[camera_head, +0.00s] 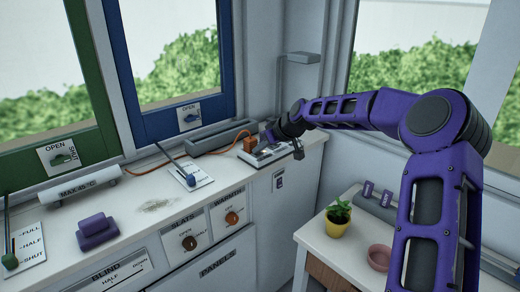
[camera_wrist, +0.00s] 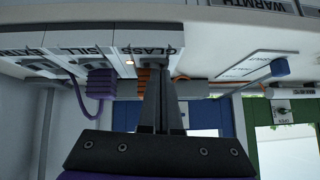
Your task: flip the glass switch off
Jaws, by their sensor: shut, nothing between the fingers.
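The panel bearing the GLASS label (camera_wrist: 148,35) shows upside down in the wrist view, beside a panel labelled SILL (camera_wrist: 84,36). In the head view the white switch panels (camera_head: 262,158) sit at the right end of the counter. My gripper (camera_wrist: 158,65) is shut and empty, its fingers overlapping the GLASS panel in the wrist view. I cannot tell whether it touches the switch. The switch lever itself is hidden behind the fingers, so its position cannot be read. A small lit spot (camera_wrist: 129,60) shows beside the fingers. In the head view my gripper (camera_head: 270,134) is just above the panels.
A blue-handled lever (camera_head: 190,179) stands farther left. A grey bar (camera_head: 220,136) lies behind. A potted plant (camera_head: 338,216) stands on the right table.

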